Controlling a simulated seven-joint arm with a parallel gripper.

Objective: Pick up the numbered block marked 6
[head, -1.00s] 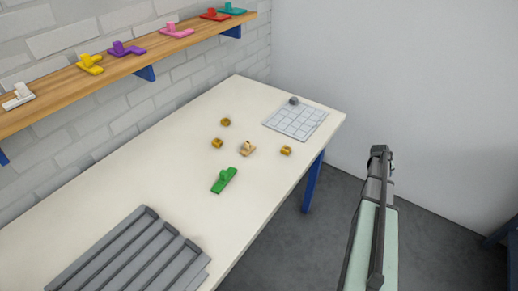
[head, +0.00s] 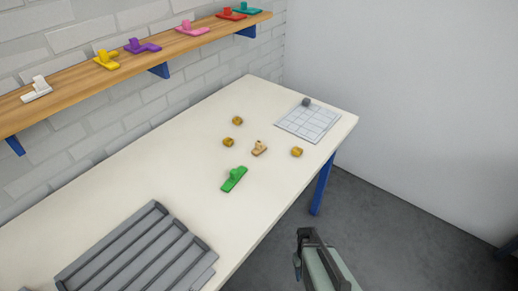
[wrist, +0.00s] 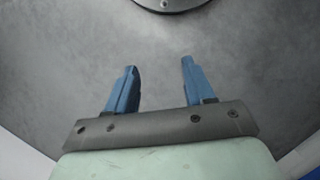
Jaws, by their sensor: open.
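Three small golden-brown blocks lie on the white table: one at the back (head: 237,120), one just in front of it (head: 228,142), and one to the right (head: 296,152). Any numbers on them are too small to read, so I cannot tell which is marked 6. My gripper (wrist: 159,68) shows in the wrist view with its two blue fingers apart and nothing between them, over grey floor. In the head view my arm's end is low, right of the table's front edge, away from the blocks.
Among the blocks lie a tan piece (head: 259,149) and a green piece (head: 234,179). A gridded board (head: 312,124) with a dark knob (head: 306,102) is at the far end. A grey ribbed tray (head: 140,250) is near. A wooden shelf (head: 135,65) holds coloured pieces.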

